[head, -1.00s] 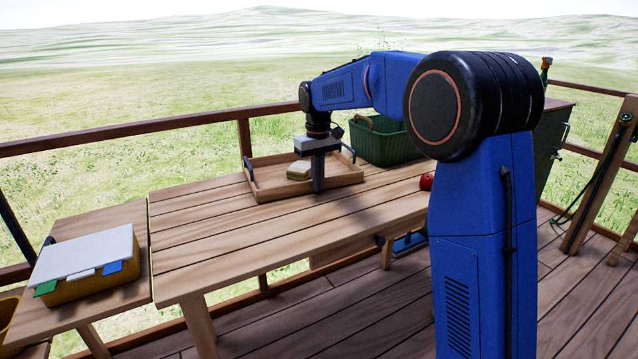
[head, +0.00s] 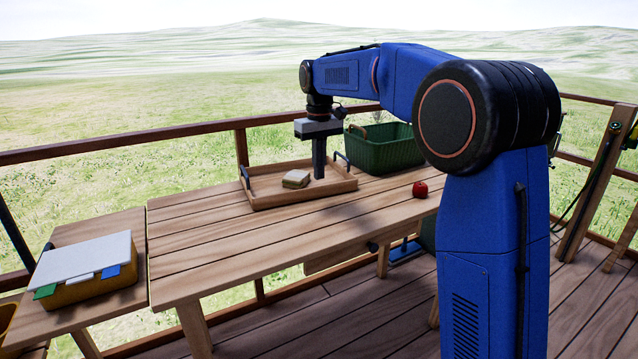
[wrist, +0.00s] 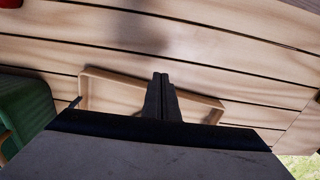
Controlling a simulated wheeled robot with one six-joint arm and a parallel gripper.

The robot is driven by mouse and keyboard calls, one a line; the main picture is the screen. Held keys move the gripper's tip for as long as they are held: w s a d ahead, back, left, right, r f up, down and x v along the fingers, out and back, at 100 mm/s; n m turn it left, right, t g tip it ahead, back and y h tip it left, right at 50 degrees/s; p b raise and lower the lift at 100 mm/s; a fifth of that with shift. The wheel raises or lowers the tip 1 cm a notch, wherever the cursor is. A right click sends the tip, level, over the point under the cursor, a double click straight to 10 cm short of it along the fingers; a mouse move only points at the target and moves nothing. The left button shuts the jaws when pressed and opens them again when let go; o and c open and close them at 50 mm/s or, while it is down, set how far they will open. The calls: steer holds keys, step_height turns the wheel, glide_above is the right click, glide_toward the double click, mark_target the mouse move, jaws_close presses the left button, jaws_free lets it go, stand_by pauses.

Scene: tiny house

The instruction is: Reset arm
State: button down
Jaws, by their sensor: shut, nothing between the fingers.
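My gripper (head: 319,176) points straight down above the right part of the wooden tray, just right of the sandwich-like item (head: 296,179) in the head view. Its fingers are shut with nothing between them. In the wrist view the closed fingers (wrist: 161,78) show over the tray's rim (wrist: 125,75). The tray (head: 262,201) stands on the slatted wooden table, and its handles stick up at both ends. The sandwich-like item lies flat in the tray and is hidden in the wrist view.
A green basket (head: 380,155) stands behind the tray. A red apple-like fruit (head: 420,189) sits at the table's right end. A white-lidded box (head: 85,262) with coloured tabs is on the lower side table at left. The table's (head: 215,250) front left is clear.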

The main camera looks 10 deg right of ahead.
steer(key=s+d+r+m+t, duration=0.1)
steer(key=s+d, duration=0.3)
steer(key=s, duration=0.7)
steer(key=s+d+m+t, duration=0.1)
steer(key=s+d, duration=0.3)
steer(key=s, duration=0.7)
steer(key=s+d+f+m+t, duration=0.1)
steer(key=s+d+f, duration=0.1)
steer(key=s+f, duration=0.5)
steer(key=s+d+f+m+t, duration=0.1)
steer(key=s+f, duration=0.6)
steer(key=s, duration=0.7)
steer(key=shift+s+d+t, duration=0.3)
steer(key=shift+d+t, duration=0.1)
steer(key=shift+d, duration=0.25)
